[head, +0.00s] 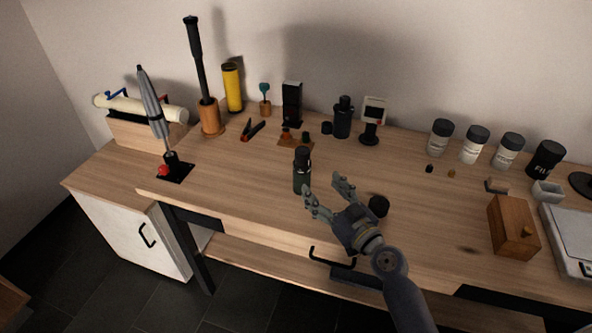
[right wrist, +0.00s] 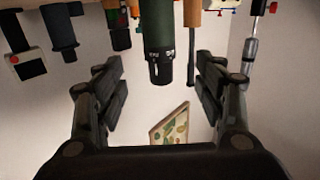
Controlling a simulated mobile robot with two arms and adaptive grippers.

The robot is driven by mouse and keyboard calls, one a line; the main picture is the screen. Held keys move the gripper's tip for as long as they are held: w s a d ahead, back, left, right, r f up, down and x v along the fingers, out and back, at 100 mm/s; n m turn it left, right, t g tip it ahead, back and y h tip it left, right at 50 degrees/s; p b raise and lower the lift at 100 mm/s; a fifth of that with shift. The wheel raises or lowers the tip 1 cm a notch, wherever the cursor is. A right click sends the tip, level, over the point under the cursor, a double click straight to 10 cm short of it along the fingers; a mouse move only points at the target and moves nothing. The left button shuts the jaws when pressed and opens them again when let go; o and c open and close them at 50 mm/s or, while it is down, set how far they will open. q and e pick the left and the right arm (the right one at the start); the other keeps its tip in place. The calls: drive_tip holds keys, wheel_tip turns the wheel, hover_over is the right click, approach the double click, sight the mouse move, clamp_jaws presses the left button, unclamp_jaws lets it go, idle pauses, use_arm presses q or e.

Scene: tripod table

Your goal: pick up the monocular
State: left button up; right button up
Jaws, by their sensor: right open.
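The monocular (head: 302,172) is a dark green and black cylinder standing upright on the wooden table (head: 240,185), near its front edge. My right gripper (head: 324,189) is open and empty, just to the right of and in front of the monocular in the head view. In the right wrist view, which is upside down, the monocular (right wrist: 158,45) hangs from the top, centred between the open fingers (right wrist: 160,80) and seemingly beyond their tips. No contact is visible. My left gripper is not in view.
A round black cap (head: 378,206) lies right of my gripper. A dark bottle (head: 343,118) and small parts stand behind the monocular. A wooden box (head: 513,228) and several jars are at the right.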

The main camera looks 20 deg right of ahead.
sight(307, 168)
drive_tip(key=x, duration=0.3)
drive_tip(key=p+x, duration=0.1)
drive_tip(key=shift+w+d+r, duration=0.2)
drive_tip(key=shift+w+r, duration=0.05)
drive_tip(key=shift+r, duration=0.05)
drive_tip(key=shift+w+a+f, duration=0.1)
drive_tip(key=shift+w+a, duration=0.1)
drive_tip(key=shift+w, duration=0.4)
drive_tip(key=x, duration=0.1)
drive_tip(key=p+x, duration=0.1)
drive_tip(key=x, duration=0.2)
drive_tip(key=shift+w+a+r, duration=0.25)
drive_tip(key=shift+r, duration=0.1)
drive_tip(key=shift+w+f, duration=0.1)
drive_tip(key=shift+w, duration=0.25)
drive_tip(key=c, duration=0.3)
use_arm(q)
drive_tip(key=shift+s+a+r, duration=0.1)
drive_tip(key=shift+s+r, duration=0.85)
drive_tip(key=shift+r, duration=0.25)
use_arm(e)
clamp_jaws()
